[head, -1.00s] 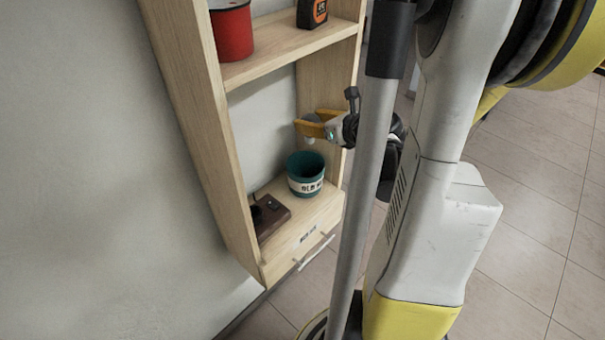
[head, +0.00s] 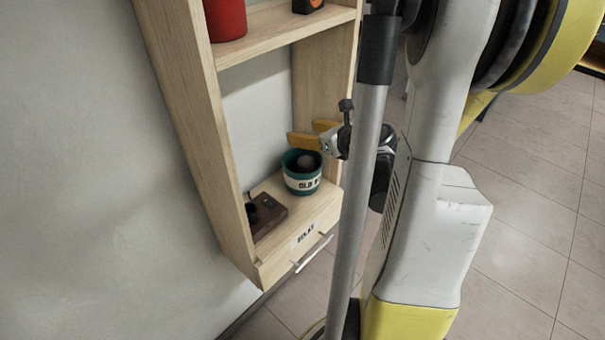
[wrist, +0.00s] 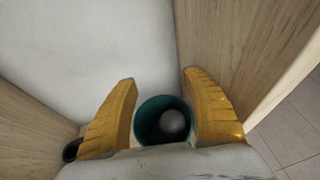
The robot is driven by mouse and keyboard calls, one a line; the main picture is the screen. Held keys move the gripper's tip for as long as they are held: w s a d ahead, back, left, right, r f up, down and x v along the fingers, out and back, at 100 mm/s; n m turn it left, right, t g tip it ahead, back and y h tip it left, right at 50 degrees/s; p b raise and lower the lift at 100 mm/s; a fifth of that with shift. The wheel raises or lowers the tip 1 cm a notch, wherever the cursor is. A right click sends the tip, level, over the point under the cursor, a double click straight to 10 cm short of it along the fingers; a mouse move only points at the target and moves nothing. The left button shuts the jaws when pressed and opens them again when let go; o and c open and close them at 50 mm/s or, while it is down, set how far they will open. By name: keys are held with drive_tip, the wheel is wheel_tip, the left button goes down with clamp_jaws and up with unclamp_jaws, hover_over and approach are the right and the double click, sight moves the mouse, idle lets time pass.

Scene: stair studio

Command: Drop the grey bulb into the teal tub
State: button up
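The teal tub (head: 303,184) stands upright on the lower shelf and has a white label with dark lettering on its front. The grey bulb (head: 305,162) is inside the tub, its rounded top showing within the rim. In the wrist view the bulb (wrist: 172,122) lies inside the tub (wrist: 143,122), toward the right side. My gripper (head: 308,140) is above and behind the tub. Its yellow fingers are spread apart with nothing between them; in the wrist view the fingers (wrist: 160,90) flank the tub in the picture.
A dark brown box (head: 266,214) sits left of the tub on the lower shelf. The upper shelf (head: 285,35) holds a red container (head: 226,18) and a black and orange item (head: 308,5). Wooden side panels enclose the shelf; a drawer with a handle (head: 314,254) is below.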

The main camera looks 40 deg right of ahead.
drive_tip(key=shift+s+d+r, duration=0.1)
drive_tip(key=shift+d, duration=0.2)
drive_tip(key=shift+s+r, duration=0.15)
drive_tip(key=shift+s, duration=0.15)
drive_tip(key=v, duration=1.1)
drive_tip(key=shift+a, duration=0.25)
drive_tip(key=shift+s, duration=0.15)
